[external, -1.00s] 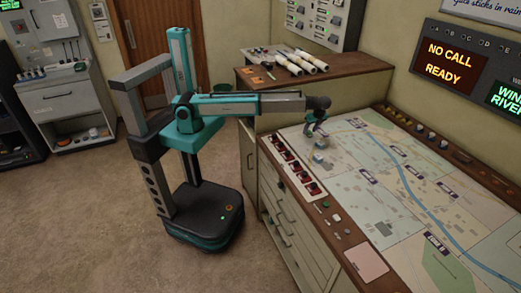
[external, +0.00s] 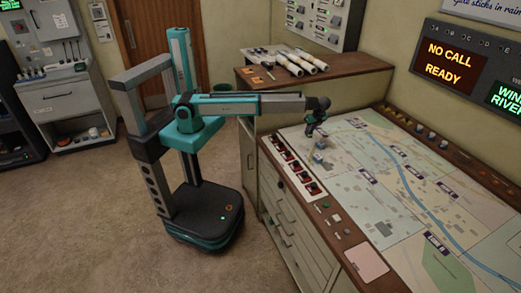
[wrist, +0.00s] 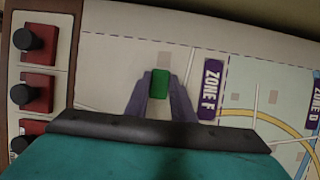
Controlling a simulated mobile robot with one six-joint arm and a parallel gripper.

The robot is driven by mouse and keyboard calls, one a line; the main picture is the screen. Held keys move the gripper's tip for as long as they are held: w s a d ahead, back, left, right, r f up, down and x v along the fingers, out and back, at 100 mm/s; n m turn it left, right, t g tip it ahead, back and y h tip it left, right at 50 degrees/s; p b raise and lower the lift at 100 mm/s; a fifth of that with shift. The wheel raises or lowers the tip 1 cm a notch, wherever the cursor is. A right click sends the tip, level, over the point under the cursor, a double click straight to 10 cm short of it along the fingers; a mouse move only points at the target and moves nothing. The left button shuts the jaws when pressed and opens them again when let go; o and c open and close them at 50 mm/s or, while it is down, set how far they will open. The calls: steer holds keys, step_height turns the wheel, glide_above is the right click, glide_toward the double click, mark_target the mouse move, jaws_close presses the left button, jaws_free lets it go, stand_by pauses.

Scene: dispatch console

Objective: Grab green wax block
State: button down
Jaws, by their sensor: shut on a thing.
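The green wax block (wrist: 160,83) shows in the wrist view between the two fingers of my gripper (wrist: 158,90). My gripper is shut on it, with a finger on either side. Behind the block is the pale map surface, and the dark "ZONE F" label (wrist: 211,89) lies to its right. In the external view my gripper (external: 310,131) points down over the far left part of the map (external: 400,190). The green block cannot be made out there.
Black knobs on red bases (wrist: 37,85) line the left side of the map. White rolls (external: 298,62) lie on the cabinet behind the arm. A lit sign board (external: 452,62) hangs at the back right. Most of the map is clear.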

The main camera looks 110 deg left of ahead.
mark_target(310, 132)
steer(key=shift+r, duration=0.15)
steer(key=shift+r+b, duration=0.65)
steer(key=shift+r, duration=1)
steer(key=s+d+b, duration=0.1)
steer(key=s+d, duration=0.1)
steer(key=s, duration=0.2)
steer(key=s+d+r+b, duration=0.1)
steer(key=s+d, duration=0.1)
steer(key=s, duration=0.3)
steer(key=s+d+b, duration=0.1)
steer(key=s+d, duration=0.2)
steer(key=s, duration=0.2)
steer(key=shift+s+r, duration=0.15)
steer(key=shift+r, duration=0.05)
